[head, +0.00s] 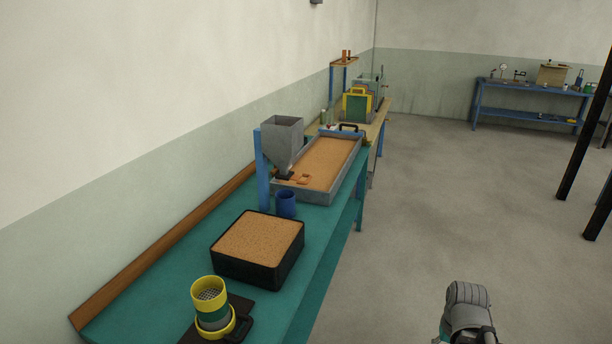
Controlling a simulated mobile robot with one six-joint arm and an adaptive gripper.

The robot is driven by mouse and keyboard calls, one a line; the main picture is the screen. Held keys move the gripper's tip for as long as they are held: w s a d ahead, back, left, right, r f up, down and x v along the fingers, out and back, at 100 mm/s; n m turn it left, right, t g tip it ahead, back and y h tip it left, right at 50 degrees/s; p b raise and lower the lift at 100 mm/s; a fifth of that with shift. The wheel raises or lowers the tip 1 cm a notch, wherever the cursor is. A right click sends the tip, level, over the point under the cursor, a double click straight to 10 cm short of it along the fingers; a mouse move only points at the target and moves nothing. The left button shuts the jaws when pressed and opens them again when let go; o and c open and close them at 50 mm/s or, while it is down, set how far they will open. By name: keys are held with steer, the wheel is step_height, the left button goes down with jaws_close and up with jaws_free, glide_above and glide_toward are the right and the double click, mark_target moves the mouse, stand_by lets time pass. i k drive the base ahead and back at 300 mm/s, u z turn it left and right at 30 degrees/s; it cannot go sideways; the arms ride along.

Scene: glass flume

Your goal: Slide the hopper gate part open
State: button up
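A grey metal hopper (281,139) stands on a blue post (262,172) at the left side of the teal bench. Its funnel narrows down to a small dark piece (285,175) at the outlet. A small orange piece (304,178) shows just right of the outlet, above the sand tray; it may be the gate's handle. How far the gate is open is too small to tell. Part of my arm shows at the bottom right, over the floor and well apart from the bench. My gripper is not in view.
A long grey tray (340,183) of sand lies beside the hopper. A blue cup (286,204), a black box (284,268) of sand and a yellow-green sieve stack (210,298) stand nearer on the teal bench (165,282). The floor right of the bench is clear.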

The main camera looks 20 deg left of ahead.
mark_target(296, 178)
steer(key=u, duration=0.3)
steer(key=i, duration=1.55)
steer(key=u, duration=0.3)
